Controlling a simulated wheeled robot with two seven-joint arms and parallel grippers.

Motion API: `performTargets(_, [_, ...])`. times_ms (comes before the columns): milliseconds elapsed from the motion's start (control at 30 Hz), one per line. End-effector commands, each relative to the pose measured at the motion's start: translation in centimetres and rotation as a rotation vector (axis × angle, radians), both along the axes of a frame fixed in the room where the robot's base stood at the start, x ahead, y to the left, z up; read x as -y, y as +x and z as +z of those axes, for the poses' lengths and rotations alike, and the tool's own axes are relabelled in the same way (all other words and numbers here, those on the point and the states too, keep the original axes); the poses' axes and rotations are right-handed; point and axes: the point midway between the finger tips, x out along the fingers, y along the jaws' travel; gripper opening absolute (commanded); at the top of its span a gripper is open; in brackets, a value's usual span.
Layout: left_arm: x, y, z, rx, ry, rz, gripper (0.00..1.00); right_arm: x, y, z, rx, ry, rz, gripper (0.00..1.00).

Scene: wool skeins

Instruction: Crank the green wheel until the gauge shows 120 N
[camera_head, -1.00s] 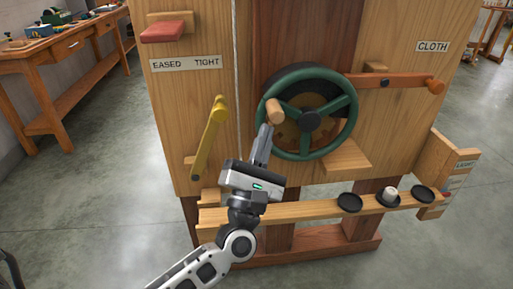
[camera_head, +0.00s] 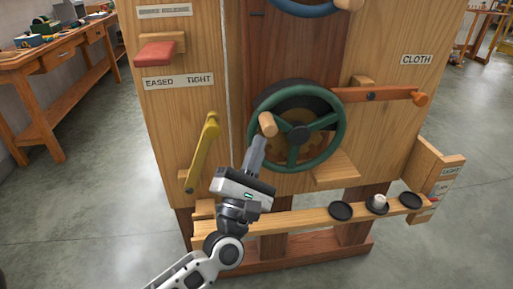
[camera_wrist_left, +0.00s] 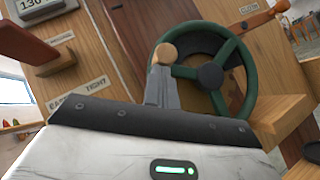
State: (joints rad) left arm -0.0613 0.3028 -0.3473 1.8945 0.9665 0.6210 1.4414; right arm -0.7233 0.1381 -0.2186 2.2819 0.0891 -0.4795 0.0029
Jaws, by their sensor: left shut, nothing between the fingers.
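The green wheel (camera_head: 338,112) stands upright on the front of the wooden machine, with a dark hub and a pale wooden crank knob (camera_head: 268,124) at its left, slightly above hub height. My left gripper (camera_head: 259,142) is shut and empty, its fingertips just below the knob. The wrist view shows the same green wheel (camera_wrist_left: 246,62) and knob (camera_wrist_left: 165,53), with the fingertips close under the knob; I cannot tell whether they touch it. No gauge dial is clearly readable; a cut-off plate (camera_wrist_left: 38,8) with figures like "130" shows at the wrist view's top left. My right gripper is out of view.
A yellow lever (camera_head: 202,150) is left of the wheel, a red block (camera_head: 155,54) above it. An orange lever (camera_head: 385,93) extends right. A blue wheel (camera_head: 300,10) is cut off at the top. A low shelf (camera_head: 290,217) carries black dishes. A workbench (camera_head: 70,50) stands far left.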

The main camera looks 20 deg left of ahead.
Motion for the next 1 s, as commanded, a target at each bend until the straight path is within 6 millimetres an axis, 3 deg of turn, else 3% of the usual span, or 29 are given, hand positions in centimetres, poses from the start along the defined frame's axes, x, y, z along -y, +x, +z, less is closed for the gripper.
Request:
performTargets(133, [-0.1, -0.1, -0.3, 0.006, 0.000, -0.001, 0.00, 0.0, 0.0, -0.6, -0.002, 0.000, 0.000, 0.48])
performTargets(300, [-0.8, -0.4, -2.6, 0.005, 0.001, -0.009, 0.00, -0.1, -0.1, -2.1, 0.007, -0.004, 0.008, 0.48])
performTargets(400, [-1.3, -0.6, -4.0, 0.002, 0.002, -0.014, 0.00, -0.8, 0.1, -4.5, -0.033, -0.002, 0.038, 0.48])
performTargets(700, [-1.0, -6.3, -7.6, -0.004, 0.001, -0.016, 0.00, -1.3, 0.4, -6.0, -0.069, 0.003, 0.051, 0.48])
performTargets(1000, [-0.9, -8.7, -9.0, 0.000, -0.001, -0.014, 0.00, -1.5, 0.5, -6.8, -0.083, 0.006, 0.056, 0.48])
